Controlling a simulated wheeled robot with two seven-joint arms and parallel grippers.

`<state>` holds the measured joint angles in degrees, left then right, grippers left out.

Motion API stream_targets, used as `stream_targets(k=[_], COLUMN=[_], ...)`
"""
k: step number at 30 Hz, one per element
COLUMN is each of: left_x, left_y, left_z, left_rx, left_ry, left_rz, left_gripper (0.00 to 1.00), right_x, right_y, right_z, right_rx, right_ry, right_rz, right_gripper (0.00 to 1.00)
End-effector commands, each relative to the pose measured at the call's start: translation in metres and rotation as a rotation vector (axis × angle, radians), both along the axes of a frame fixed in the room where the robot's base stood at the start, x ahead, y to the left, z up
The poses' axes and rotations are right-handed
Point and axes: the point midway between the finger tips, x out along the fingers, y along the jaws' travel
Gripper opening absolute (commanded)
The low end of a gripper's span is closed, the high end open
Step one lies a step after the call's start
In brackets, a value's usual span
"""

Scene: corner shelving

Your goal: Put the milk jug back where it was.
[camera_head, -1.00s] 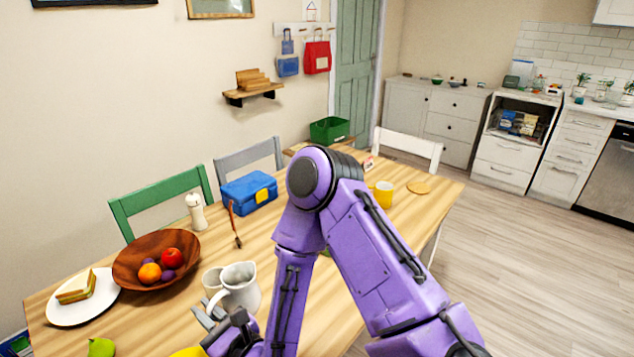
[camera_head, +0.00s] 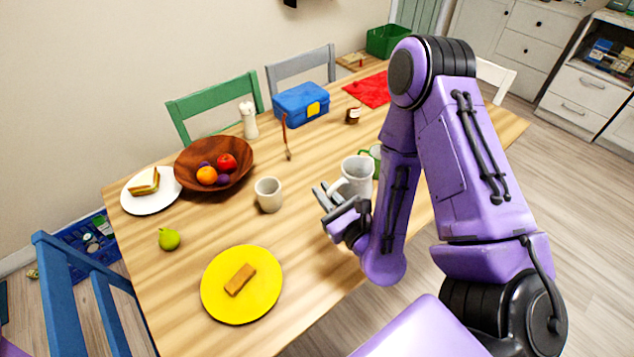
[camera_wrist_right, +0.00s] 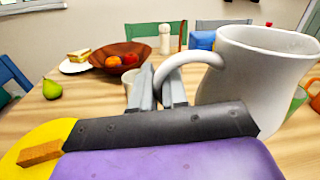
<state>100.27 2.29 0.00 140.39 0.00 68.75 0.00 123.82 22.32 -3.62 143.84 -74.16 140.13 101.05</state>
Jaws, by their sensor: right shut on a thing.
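The milk jug (camera_head: 357,174) is white and upright, above or on the right part of the wooden table; I cannot tell whether its base touches the wood. My right gripper (camera_head: 328,198) is shut on its handle. In the right wrist view, the jug (camera_wrist_right: 265,75) fills the right side and its curved handle runs between the finger tips (camera_wrist_right: 160,95). The jug's lower part is partly hidden by my gripper in the head view. My left gripper is not in view.
A pale cup (camera_head: 268,196) stands left of the jug, and a green mug (camera_head: 376,152) is partly hidden behind it. Bare wood lies between cup and plate.

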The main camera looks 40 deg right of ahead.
Motion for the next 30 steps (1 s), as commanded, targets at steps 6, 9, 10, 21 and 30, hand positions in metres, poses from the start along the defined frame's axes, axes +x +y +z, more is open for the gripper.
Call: stream_targets(k=[6,9,10,21,30], left_x=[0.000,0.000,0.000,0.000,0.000], left_y=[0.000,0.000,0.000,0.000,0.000], left_z=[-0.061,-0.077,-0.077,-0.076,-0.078], left_rx=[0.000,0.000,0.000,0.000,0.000], left_ry=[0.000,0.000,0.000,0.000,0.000], left_rz=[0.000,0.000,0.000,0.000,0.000], left_gripper=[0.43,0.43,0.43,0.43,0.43], right_x=[0.033,0.042,0.046,0.097,0.113], right_y=[-0.006,-0.008,-0.009,-0.019,-0.022], right_z=[-0.025,-0.028,-0.027,-0.071,-0.109], right_rx=[-0.003,0.001,0.000,-0.001,-0.001], right_ry=[-0.011,-0.008,-0.006,0.000,0.001], right_rz=[0.003,0.000,0.000,0.002,0.003], right_gripper=[0.00,0.00,0.00,0.00,0.00])
